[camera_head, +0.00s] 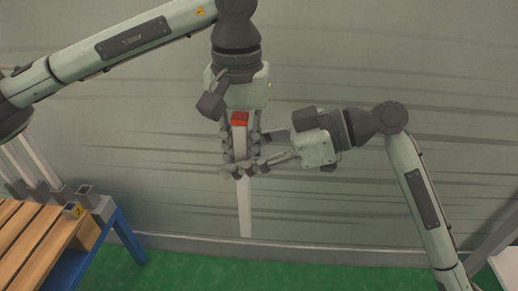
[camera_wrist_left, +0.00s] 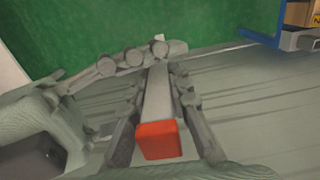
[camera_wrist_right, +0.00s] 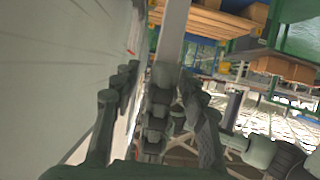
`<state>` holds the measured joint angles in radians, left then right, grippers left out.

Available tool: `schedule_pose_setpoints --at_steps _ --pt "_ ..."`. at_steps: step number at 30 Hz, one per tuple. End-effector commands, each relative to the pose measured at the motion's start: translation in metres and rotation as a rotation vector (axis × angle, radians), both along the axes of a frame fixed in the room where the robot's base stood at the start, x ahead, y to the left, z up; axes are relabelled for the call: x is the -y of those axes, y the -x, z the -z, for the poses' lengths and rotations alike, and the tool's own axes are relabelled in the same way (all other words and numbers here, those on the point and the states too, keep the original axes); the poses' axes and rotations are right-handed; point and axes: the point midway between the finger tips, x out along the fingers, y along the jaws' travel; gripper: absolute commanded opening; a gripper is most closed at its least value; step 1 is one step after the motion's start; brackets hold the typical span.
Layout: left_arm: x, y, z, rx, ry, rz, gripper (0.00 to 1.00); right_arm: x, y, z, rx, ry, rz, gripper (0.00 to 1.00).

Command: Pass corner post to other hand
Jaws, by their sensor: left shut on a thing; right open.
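The corner post (camera_head: 244,205) is a long pale bar with a red end at its top, hanging upright in the head view. My left gripper (camera_head: 240,165) points down and is shut on the post below the red end. The red end of the post (camera_wrist_left: 159,141) faces the camera in the left wrist view. My right gripper (camera_head: 252,165) comes in from the right, open, with its fingers at the post near the left fingertips. In the right wrist view the post (camera_wrist_right: 173,35) runs up from between the fingers; whether they touch it is unclear.
A wooden slatted table with a blue frame (camera_head: 122,232) stands at the lower left. Grey brackets and pale posts (camera_head: 36,160) are at its back edge. A grey wall fills the background, with green floor (camera_head: 270,273) below. Space right of the post's lower end is clear.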

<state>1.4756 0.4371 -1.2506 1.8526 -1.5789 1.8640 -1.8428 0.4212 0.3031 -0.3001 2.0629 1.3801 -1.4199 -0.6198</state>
Motion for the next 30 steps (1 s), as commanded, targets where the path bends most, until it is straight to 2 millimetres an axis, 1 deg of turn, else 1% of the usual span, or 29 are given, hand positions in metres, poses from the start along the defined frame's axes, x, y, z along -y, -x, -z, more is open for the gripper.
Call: schedule_pose_setpoints --at_steps 3,10,18,20,21,24,25,30 --pt "0.0001 -0.0001 -0.0004 0.001 0.000 0.000 0.00 -0.0037 -0.0001 0.0012 0.000 -0.001 -0.001 0.43" --pt "0.0001 -0.0001 -0.0004 0.001 0.000 0.000 0.00 -0.0038 -0.0003 0.0016 0.000 0.000 0.000 0.43" --pt "0.0001 -0.0001 -0.0004 0.001 0.000 0.000 0.00 -0.0035 -0.0003 0.0015 0.000 0.000 0.000 0.10" --pt "0.0001 -0.0001 -0.0004 0.001 0.000 0.000 0.00 -0.0035 -0.0003 0.0015 -0.001 0.000 0.000 0.02" --pt "0.0001 0.0000 -0.0004 0.001 0.000 0.000 0.00 -0.0034 -0.0004 0.0015 -0.001 0.000 0.000 0.00" --pt "0.0001 0.0000 -0.0004 0.000 0.000 0.000 0.00 -0.0034 -0.0004 0.0015 -0.001 0.000 0.001 0.00" --pt "0.0001 0.0000 -0.0004 0.000 0.000 0.000 0.00 -0.0033 -0.0005 0.0015 -0.001 0.000 0.001 0.19" --pt "0.0001 0.0000 -0.0004 0.000 0.000 0.000 0.00 -0.0034 -0.0005 0.0014 -0.001 0.000 0.001 0.40"
